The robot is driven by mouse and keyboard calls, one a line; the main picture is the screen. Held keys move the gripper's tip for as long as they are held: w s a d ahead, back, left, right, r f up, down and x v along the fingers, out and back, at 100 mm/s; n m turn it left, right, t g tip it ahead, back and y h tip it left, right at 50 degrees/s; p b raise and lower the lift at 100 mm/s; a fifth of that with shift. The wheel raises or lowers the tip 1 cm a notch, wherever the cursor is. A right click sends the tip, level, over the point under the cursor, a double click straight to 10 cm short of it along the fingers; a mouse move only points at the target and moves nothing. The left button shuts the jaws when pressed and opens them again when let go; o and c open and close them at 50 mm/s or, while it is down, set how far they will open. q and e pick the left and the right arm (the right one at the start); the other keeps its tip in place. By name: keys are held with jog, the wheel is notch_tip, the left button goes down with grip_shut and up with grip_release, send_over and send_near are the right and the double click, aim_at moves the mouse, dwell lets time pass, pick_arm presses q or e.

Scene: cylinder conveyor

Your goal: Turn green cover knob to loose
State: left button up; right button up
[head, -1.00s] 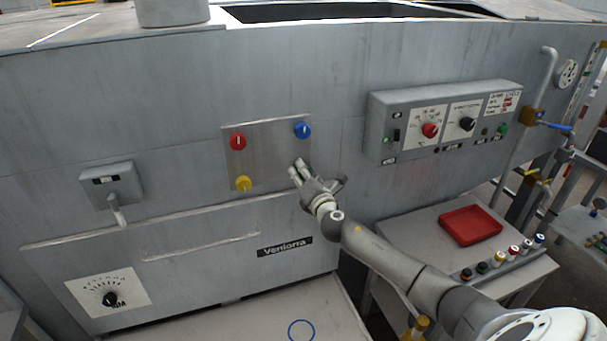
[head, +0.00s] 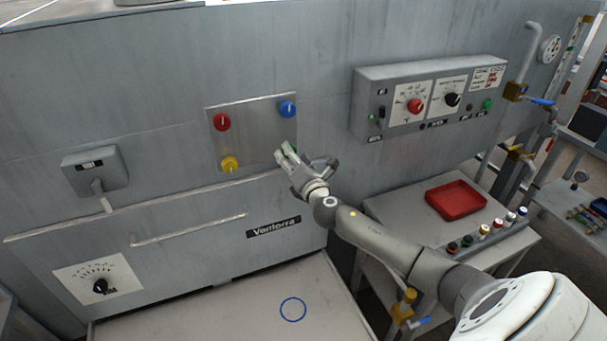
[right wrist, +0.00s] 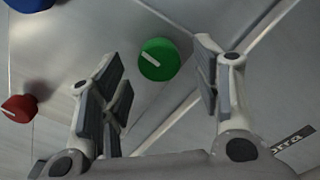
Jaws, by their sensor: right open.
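The green knob (right wrist: 158,60) is round with a white pointer line that lies diagonally. In the right wrist view it lies between and beyond the open fingers of my right gripper (right wrist: 163,75), with no contact visible. In the head view my right gripper (head: 284,153) is at the lower right corner of the metal cover plate (head: 248,133) and mostly hides the green knob. The plate also carries a red knob (head: 222,122), a blue knob (head: 288,109) and a yellow knob (head: 230,164). My left gripper is not in view.
A grey control box (head: 430,95) juts from the wall right of the plate. A handle bar (head: 188,230) runs along the wall below. A side table with a red tray (head: 456,199) stands at the right.

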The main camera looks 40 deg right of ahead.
jog(key=v, duration=0.9)
jog(key=shift+s, duration=0.1)
